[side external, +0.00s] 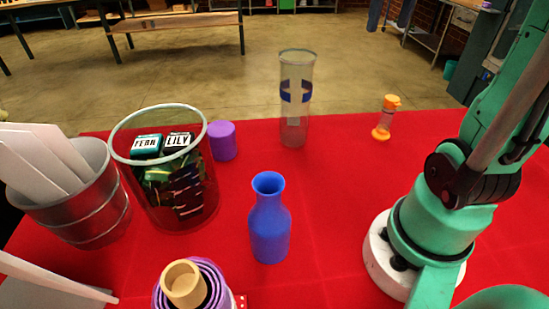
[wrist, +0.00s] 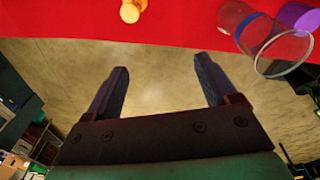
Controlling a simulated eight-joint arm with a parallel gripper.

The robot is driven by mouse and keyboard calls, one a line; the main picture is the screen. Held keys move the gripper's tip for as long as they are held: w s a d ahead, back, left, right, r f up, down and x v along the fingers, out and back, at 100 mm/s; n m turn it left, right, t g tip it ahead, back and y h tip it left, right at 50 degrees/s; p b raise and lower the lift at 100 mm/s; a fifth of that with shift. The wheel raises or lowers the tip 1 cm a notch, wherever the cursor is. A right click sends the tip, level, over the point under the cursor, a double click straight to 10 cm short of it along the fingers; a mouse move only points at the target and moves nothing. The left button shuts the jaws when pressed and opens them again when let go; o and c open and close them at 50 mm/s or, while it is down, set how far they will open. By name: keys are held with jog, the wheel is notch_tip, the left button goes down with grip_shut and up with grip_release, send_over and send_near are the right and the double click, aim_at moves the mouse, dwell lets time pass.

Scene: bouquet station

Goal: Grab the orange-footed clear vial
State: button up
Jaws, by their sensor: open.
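The orange-footed clear vial (side external: 385,120) stands upright on the red table at the back right in the side view, with an orange top and an orange foot. In the wrist view its orange end (wrist: 130,11) shows at the top edge, left of centre, partly cut off by the frame. My gripper (wrist: 160,64) is open, with nothing between its two dark fingers. In the wrist view the fingers are over the floor beyond the table edge, apart from the vial. The side view shows part of my arm, but not the gripper.
A tall clear cylinder with blue marks (side external: 296,100) stands left of the vial, a purple cylinder (side external: 223,141) farther left. A blue vase (side external: 269,220), a clear bin of labelled packets (side external: 121,147) and a metal bucket (side external: 98,205) stand nearer. The red cloth (side external: 340,180) around the vial is bare.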

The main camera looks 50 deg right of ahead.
jog(key=s+d+m+y, duration=0.1)
jog(key=s+d, duration=0.3)
jog(key=d, duration=0.1)
send_over(389, 110)
jog(key=d, duration=0.2)
jog(key=shift+g, duration=0.4)
jog(key=f, duration=1.4)
jog(key=shift+w+a, duration=0.15)
jog(key=shift+a, duration=0.05)
jog(key=shift+f, duration=3.15)
grip_shut()
